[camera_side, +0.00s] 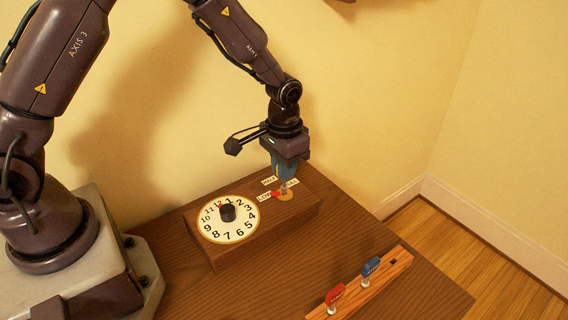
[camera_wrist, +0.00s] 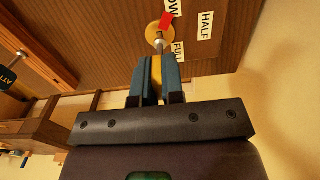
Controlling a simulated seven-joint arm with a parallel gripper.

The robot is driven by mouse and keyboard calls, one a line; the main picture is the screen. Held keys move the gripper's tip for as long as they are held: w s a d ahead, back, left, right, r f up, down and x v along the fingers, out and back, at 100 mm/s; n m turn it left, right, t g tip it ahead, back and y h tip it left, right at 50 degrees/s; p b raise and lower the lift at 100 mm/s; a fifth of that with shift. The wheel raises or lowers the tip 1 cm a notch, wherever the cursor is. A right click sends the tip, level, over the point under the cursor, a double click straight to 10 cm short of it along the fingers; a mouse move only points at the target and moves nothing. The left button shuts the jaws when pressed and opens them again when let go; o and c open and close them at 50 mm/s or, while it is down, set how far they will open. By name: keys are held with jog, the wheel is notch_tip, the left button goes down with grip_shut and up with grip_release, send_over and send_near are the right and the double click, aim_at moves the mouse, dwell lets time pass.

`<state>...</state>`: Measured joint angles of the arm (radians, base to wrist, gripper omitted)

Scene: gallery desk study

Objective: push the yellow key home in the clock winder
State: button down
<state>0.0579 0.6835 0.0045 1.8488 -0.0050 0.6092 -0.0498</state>
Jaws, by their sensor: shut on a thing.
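The yellow key (camera_wrist: 156,70) is between the blue fingers of my gripper (camera_side: 284,178), which is shut on it. In the side view the fingers hide most of the key. Its metal shaft points down at the round brass plate (camera_wrist: 152,36) on the clock winder (camera_side: 262,236), a wooden box. The shaft tip meets the plate at its middle; how deep it sits I cannot tell. A red pointer (camera_wrist: 166,19) lies at the plate, by the labels LOW, HALF (camera_wrist: 206,25) and FULL (camera_wrist: 178,51).
A white clock dial (camera_side: 240,228) with a black knob sits on the box, left of the plate. A wooden rack (camera_side: 350,294) at the front right holds a red key (camera_side: 334,294) and a blue key (camera_side: 371,266), with an empty hole at its right end. The wall stands close behind the box.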

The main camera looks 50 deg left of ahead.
jog(key=shift+f, duration=0.75)
jog(key=c, duration=0.7)
grip_release()
jog(key=shift+r, duration=0.2)
jog(key=shift+r, duration=3.8)
